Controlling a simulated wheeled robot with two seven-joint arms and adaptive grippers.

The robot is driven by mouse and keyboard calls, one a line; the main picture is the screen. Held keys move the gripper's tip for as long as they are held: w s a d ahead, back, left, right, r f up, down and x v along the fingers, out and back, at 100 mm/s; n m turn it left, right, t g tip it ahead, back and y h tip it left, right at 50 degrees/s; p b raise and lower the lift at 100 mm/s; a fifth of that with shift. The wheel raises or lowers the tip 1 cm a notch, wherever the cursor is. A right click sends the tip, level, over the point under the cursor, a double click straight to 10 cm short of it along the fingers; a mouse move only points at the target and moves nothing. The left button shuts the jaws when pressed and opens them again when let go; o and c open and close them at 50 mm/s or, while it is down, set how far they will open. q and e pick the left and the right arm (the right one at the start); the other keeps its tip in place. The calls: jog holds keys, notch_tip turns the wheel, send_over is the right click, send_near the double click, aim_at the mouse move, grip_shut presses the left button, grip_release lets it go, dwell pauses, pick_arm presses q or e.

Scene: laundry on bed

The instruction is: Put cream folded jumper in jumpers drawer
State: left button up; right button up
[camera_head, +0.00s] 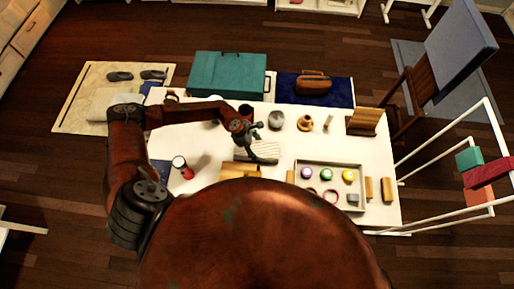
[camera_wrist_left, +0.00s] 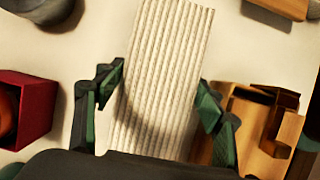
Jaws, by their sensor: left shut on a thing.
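The cream folded jumper (camera_wrist_left: 165,70) is a ribbed, flat, long bundle in the left wrist view. It lies between the two dark green fingers of my left gripper (camera_wrist_left: 155,92), which is shut on it. In the head view the jumper (camera_head: 268,149) shows as a small striped patch under my left gripper (camera_head: 257,143), over the middle of the white surface. I cannot tell whether it touches that surface. My right gripper is not in view. No drawer marked for jumpers can be made out; a pale drawer unit (camera_head: 28,35) stands at the top left.
The white surface (camera_head: 225,168) holds a tray (camera_head: 296,178) of coloured round things, cups and wooden blocks. A red box (camera_wrist_left: 28,108) and wooden piece (camera_wrist_left: 250,130) flank the jumper. A teal case (camera_head: 228,72), a chair (camera_head: 430,85) and a white rack (camera_head: 440,150) stand around.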

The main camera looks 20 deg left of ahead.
pick_arm(q)
jog(key=shift+f, duration=0.1)
jog(key=o, duration=1.4)
jog(key=shift+o, duration=0.2)
